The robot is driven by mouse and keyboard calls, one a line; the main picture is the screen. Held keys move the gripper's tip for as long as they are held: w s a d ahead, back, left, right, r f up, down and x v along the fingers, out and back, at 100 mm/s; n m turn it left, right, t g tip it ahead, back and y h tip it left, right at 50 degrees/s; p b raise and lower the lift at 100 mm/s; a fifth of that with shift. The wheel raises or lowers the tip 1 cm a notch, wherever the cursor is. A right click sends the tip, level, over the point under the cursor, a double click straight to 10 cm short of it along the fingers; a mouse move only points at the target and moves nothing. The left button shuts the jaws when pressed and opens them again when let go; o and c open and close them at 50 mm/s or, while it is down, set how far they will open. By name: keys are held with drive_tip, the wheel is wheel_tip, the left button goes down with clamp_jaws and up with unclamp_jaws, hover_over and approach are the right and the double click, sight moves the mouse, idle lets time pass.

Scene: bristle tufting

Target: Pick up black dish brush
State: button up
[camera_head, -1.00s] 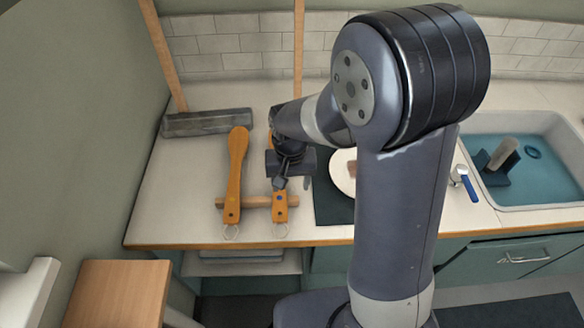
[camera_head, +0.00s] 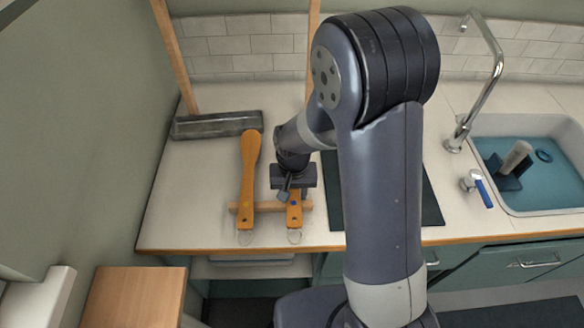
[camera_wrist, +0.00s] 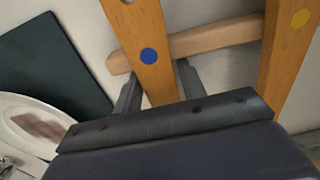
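An orange wooden handle with a blue dot (camera_head: 294,216) lies across a short wooden bar on the counter; it also shows in the wrist view (camera_wrist: 147,72). Its far end is hidden under my gripper, so I cannot tell if it belongs to a black dish brush. My gripper (camera_head: 287,190) is low over this handle. In the wrist view, its two fingers (camera_wrist: 158,85) stand apart on either side of the handle. I cannot tell if they touch it. A second wooden handle with a yellow dot (camera_head: 248,180) lies to the left, also on the bar.
The wooden bar (camera_head: 271,207) runs under both handles. The sink (camera_head: 550,202) is at right. Bare counter lies at left.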

drive_tip(key=c, duration=0.7)
drive_tip(key=shift+r, duration=0.15)
wheel_tip(320, 180, up, 10)
drive_tip(key=shift+f, duration=0.1)
drive_tip(key=shift+c, duration=0.2)
